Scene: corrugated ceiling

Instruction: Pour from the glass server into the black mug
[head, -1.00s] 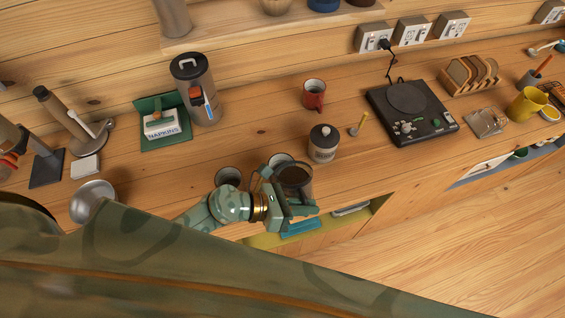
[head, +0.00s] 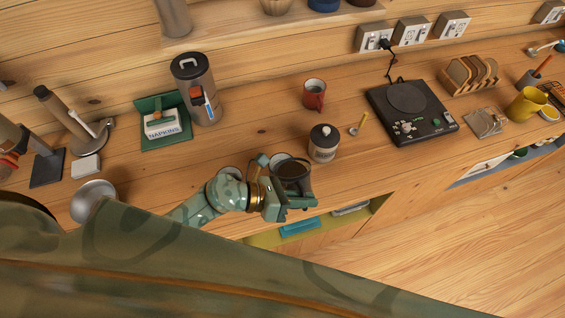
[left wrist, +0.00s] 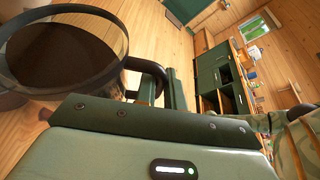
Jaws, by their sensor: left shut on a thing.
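The glass server (head: 293,172) is a round clear vessel with dark liquid in it. My left gripper (head: 291,199) is shut on its black handle and holds it over the front part of the counter. In the left wrist view the server (left wrist: 62,50) fills the upper left, its handle (left wrist: 152,72) running into the gripper. One round rim (head: 281,157) shows just behind the server, mostly hidden. Another (head: 231,171) shows left of it, behind my left arm. I cannot tell which of these is the black mug. My right gripper is not in view.
A lidded jar (head: 323,143) stands close to the right of the server, with a small scoop (head: 358,125) beyond it. A red mug (head: 314,94) stands farther back. A black hot plate (head: 411,110) is at the right. A metal bowl (head: 93,200) is at the left.

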